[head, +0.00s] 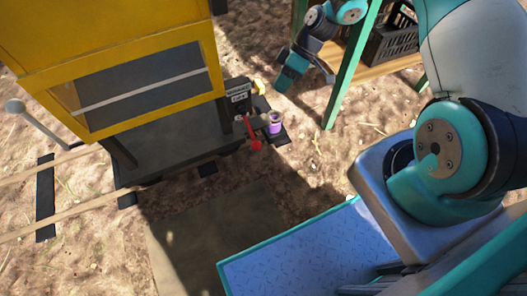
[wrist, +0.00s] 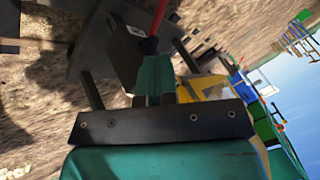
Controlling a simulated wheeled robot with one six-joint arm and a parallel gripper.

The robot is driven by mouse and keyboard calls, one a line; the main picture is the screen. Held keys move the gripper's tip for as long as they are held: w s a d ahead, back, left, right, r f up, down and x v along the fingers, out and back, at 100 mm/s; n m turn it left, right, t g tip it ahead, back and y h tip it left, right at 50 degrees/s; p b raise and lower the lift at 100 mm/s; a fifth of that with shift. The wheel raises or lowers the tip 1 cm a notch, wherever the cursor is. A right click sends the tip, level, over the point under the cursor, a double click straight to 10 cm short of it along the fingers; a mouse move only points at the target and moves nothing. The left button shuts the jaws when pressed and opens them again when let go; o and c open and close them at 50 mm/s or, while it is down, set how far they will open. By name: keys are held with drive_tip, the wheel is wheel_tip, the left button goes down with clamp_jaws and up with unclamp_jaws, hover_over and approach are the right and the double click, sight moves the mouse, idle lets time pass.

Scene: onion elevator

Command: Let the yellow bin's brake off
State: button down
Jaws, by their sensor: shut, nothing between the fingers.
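The yellow bin (head: 150,55) stands at the upper left of the head view, on a dark base. A dark box with a white label (head: 238,95) sits at its right side; its lettering is too small to read. My gripper (head: 282,87) is shut and empty, to the upper right of the lever. In the wrist view the red lever (wrist: 161,12) shows just beyond the teal fingertips (wrist: 154,57). I cannot tell whether they touch.
A small purple object (head: 275,122) sits right of the lever. A green-framed rack (head: 353,65) with a black crate (head: 392,44) stands at the upper right. Two pale rails (head: 50,225) lie at lower left. Bare ground lies between bin and rack.

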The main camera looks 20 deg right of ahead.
sight(249, 128)
wheel_tip(249, 128, down, 8)
drive_tip(key=d+b, duration=0.1)
drive_tip(key=b, duration=0.1)
drive_tip(key=shift+s+d+f, duration=0.15)
drive_tip(key=shift+d+f, duration=0.1)
drive_tip(key=shift+d, duration=0.05)
drive_tip(key=s+a+f+b, duration=0.3)
drive_tip(key=a+f+b, duration=0.3)
drive_tip(key=a, duration=0.3)
drive_tip(key=shift+s+f, duration=0.3)
drive_tip(key=shift+f, duration=0.2)
drive_tip(key=shift+r, duration=0.1)
